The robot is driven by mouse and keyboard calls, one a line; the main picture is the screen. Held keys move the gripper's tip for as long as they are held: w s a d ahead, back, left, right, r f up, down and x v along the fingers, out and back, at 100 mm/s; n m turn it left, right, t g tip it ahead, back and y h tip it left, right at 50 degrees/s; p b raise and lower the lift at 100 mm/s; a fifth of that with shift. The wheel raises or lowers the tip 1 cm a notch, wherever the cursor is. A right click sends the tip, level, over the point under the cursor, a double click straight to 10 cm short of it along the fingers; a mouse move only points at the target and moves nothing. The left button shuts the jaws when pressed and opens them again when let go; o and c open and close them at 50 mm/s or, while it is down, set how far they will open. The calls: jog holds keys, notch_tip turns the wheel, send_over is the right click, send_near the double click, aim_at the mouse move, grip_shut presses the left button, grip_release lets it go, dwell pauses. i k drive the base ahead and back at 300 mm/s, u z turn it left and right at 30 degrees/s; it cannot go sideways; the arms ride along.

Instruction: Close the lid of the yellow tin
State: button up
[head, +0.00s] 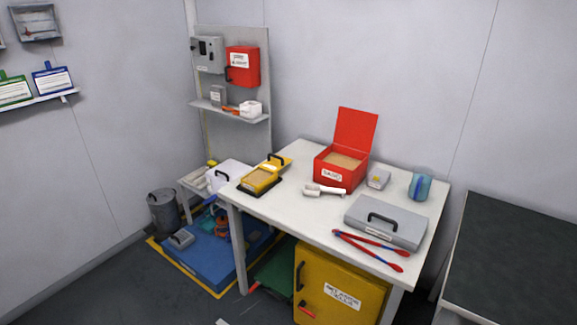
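The yellow tin (247,187) stands near the left end of the white table, on a dark base or mat. Its top is open and a tan, sand-like filling shows inside. Its yellow lid (284,167) is tilted back on the far side, with a black handle (276,158) on it. The lid is small in this view and its exact angle is hard to tell. My gripper is not in view.
On the white table (290,210), a red sand box (340,178) with its lid up, a white scoop (325,191), a grey case (387,222) and red-blue tongs (370,250) stand or lie right of the tin. A yellow cabinet (340,287) is underneath.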

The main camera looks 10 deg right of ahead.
aim_at(273, 164)
jog(key=u, duration=0.15)
jog(key=i, duration=0.9)
jog(key=u, duration=1.2)
jog(key=i, duration=0.65)
jog(key=z, duration=0.2)
